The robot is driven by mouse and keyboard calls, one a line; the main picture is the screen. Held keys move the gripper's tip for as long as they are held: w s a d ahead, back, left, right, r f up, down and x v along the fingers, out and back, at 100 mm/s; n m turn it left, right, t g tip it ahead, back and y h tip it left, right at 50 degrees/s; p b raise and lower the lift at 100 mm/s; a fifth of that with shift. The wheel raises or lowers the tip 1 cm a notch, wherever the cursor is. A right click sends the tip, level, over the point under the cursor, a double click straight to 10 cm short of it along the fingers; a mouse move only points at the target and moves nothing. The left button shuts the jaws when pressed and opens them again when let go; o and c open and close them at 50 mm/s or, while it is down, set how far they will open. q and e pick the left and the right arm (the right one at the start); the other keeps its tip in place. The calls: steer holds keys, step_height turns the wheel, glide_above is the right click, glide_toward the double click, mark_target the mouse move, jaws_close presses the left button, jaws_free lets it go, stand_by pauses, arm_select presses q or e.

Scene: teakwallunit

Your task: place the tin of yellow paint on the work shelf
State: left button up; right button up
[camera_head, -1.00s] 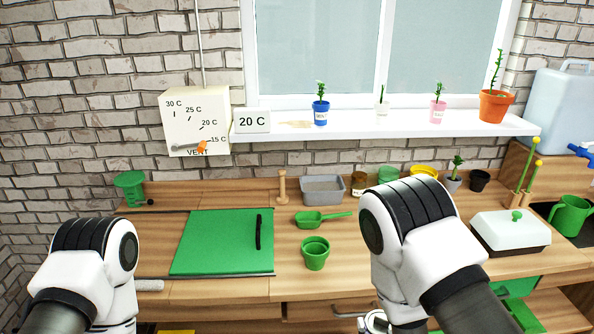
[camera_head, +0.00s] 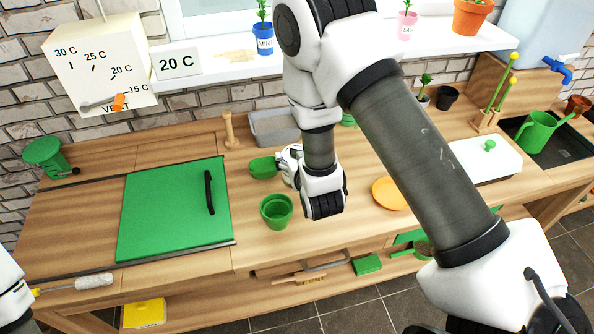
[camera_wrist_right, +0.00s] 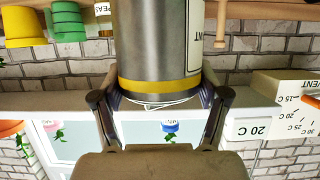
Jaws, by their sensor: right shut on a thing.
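In the right wrist view, which is upside down, the paint tin (camera_wrist_right: 155,45) is a grey metal can with a yellow band, a wire handle and a white label ending in "NT". My right gripper (camera_wrist_right: 163,98) is shut on it near the yellow band, one finger on each side. In the head view my right forearm and wrist hide most of the gripper and tin, above the back middle of the wooden worktop (camera_head: 75,210). Below the worktop is a lower wooden shelf (camera_head: 220,308). Which surface is the work shelf is not marked. My left gripper is out of view.
A green pot (camera_head: 277,210), green scoop (camera_head: 263,167), grey tray (camera_head: 272,127) and orange-yellow disc (camera_head: 390,193) are near my right wrist. A green board (camera_head: 170,210) covers the left worktop. The white sill (camera_head: 225,65) holds potted plants. A yellow item (camera_head: 145,313) lies below.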

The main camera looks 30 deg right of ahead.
step_height(320, 180, down, 6)
steer(key=shift+w+d+r+p, duration=0.1)
steer(key=shift+r+p, duration=0.05)
steer(key=shift+p, duration=0.45)
steer(key=shift+f, duration=0.3)
steer(key=o, duration=1.7)
steer(key=shift+f, duration=0.1)
steer(key=shift+c, duration=0.2)
